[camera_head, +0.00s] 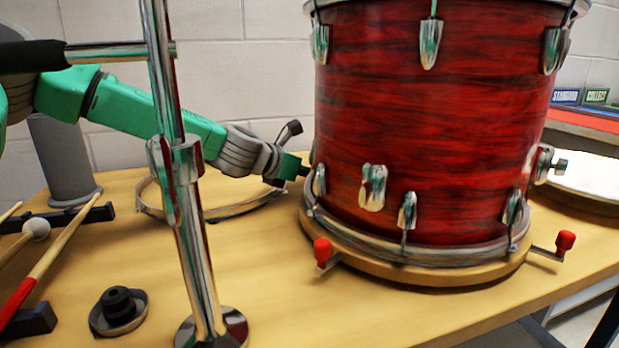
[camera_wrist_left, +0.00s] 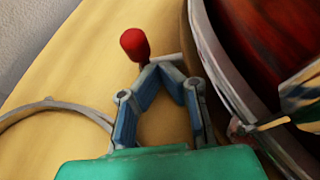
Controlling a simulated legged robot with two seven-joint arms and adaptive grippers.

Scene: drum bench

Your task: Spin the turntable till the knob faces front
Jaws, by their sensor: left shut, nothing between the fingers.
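A round wooden turntable (camera_head: 430,273) stands on the bench with a red drum (camera_head: 430,120) on it. Red-capped handles stick out of its rim at front left (camera_head: 322,252) and at right (camera_head: 565,242). Another red-capped handle (camera_wrist_left: 135,45) shows in the left wrist view. A chrome bracket (camera_head: 373,187) sits on the drum's lower shell, left of its middle; I cannot tell which part is the knob. My left gripper (camera_head: 302,170) is at the drum's left side, partly hidden. In the left wrist view its fingers (camera_wrist_left: 160,66) meet, empty, close beside the red-capped handle. My right gripper is out of view.
A chrome stand (camera_head: 195,240) rises at front left, with a black-hubbed disc (camera_head: 118,310) beside it. Drumsticks (camera_head: 50,255) lie at far left. A hoop (camera_head: 215,212) lies behind the stand. A white drumhead (camera_head: 587,176) is at right. The front middle bench is clear.

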